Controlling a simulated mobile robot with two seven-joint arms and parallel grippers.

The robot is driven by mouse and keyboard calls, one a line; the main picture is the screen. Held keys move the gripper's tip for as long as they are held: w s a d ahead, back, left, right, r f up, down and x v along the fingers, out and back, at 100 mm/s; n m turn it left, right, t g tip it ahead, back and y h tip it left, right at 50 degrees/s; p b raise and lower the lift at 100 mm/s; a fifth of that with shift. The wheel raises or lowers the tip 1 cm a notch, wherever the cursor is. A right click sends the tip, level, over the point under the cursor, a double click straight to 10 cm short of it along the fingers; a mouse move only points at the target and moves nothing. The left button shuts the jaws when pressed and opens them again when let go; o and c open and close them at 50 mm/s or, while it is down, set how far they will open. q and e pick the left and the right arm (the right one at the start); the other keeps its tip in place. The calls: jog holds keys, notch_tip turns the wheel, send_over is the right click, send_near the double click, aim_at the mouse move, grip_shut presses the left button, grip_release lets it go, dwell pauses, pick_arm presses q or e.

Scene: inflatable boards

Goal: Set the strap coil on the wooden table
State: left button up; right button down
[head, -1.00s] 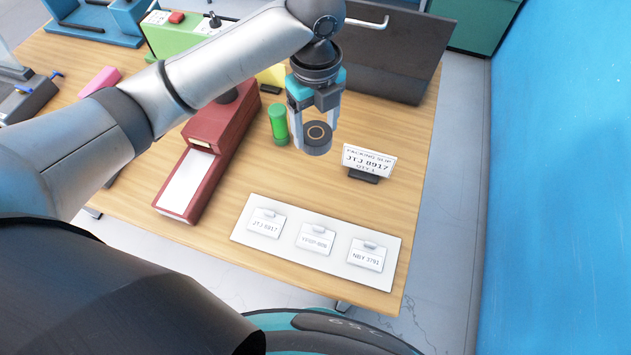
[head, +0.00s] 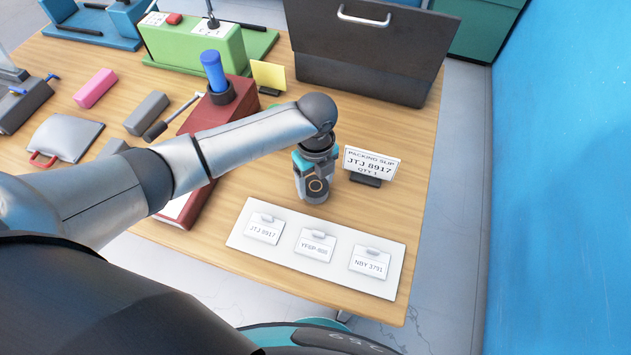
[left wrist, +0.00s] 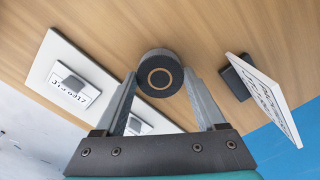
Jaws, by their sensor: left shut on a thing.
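In the left wrist view the coil (left wrist: 160,76) sits between the two fingertips (left wrist: 160,82). I cannot tell whether its underside touches the tabletop. My right gripper is not in view.
A white board (head: 325,266) with several labelled tags lies in front of the coil. A packing slip stand (head: 371,163) is close on its right. A red device (head: 215,112) is to the left, a dark case (head: 365,50) behind.

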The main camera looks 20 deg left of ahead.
aim_at(316, 185)
pick_arm(q)
jog(key=shift+f, duration=0.15)
jog(key=o, duration=1.4)
notch_tip(316, 185, up, 12)
jog(key=shift+r+p, duration=0.1)
jog(key=shift+p, duration=1.1)
